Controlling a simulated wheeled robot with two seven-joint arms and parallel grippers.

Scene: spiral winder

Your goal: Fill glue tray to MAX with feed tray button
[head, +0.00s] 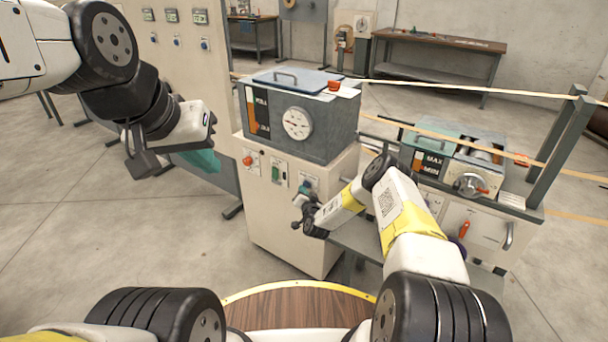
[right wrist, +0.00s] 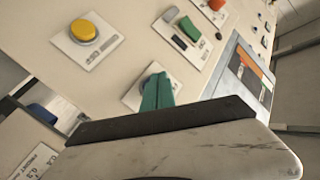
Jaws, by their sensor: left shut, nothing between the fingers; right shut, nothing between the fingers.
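The glue tray (head: 455,140) is on the right part of the machine, with a MAX/MIN label (head: 432,165) on its front. An orange strip shows beside the label, but its level is too small to read. My right gripper (head: 306,187) is shut at the machine's front panel. In the right wrist view its green fingers (right wrist: 157,90) are in front of a button on a white plate (right wrist: 137,96), mostly hiding it; I cannot tell whether they touch. The button's lettering is unreadable. My left gripper (head: 205,160) is shut, away from the panel at left.
A grey tank (head: 335,125) with a round gauge (head: 297,123) stands above the panel. A red knob (head: 248,161), a green switch (head: 276,172) and a yellow button (right wrist: 85,32) are nearby. Open floor lies at left.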

